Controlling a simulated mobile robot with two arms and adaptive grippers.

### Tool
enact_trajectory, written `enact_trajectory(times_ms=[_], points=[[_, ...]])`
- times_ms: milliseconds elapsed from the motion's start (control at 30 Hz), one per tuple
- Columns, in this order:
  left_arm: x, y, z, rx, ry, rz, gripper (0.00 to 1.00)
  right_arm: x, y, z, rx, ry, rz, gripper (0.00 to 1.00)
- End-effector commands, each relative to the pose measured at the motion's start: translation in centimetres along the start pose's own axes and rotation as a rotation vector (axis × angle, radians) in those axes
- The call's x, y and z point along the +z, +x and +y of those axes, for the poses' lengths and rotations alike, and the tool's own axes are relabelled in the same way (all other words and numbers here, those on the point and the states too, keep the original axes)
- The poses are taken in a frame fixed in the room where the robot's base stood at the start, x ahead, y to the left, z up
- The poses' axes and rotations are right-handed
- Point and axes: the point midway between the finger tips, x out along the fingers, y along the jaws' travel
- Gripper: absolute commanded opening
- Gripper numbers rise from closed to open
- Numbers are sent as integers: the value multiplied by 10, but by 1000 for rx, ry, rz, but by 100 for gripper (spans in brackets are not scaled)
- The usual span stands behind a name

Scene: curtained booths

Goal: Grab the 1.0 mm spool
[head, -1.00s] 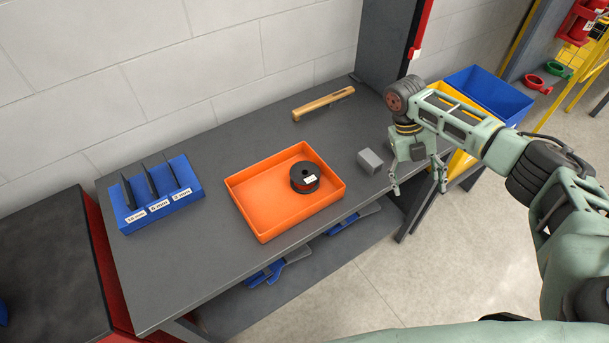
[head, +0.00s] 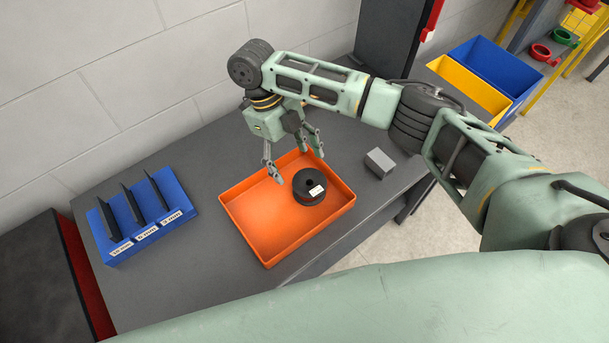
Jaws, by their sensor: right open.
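A dark spool (head: 309,188) with a white label lies flat in the orange tray (head: 272,253), toward its right side. The label is too small to read. My right gripper (head: 300,168) is open and empty, with its fingers pointing down above the back part of the tray. One finger is to the left of the spool and the other is behind it; I cannot tell how high they are above it. My left gripper is not in view.
A blue rack (head: 180,207) with dark dividers and white labels stands left of the tray. A grey block (head: 379,163) sits to the right. Blue (head: 494,62) and yellow (head: 463,88) bins stand beyond the table's right end. A grey wall runs behind.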

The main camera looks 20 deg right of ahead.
Motion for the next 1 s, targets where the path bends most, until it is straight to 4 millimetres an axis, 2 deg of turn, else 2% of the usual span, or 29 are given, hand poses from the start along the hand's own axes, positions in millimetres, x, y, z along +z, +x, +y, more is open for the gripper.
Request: enact_trajectory(times_ms=[33, 233, 333, 500, 767, 1000], points=[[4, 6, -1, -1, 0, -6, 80, 0, 10, 0, 0, 1, 3, 74], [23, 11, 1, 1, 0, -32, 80, -2, 26, -1, 0, 3, 2, 74], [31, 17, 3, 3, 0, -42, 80, -4, 42, 0, 0, 2, 3, 74], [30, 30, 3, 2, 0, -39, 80, -5, 66, 0, 0, 3, 2, 74], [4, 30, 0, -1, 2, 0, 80, -6, 67, -1, -1, 4, 1, 74], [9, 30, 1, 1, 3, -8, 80, -6, 67, 0, 0, 3, 1, 53]])
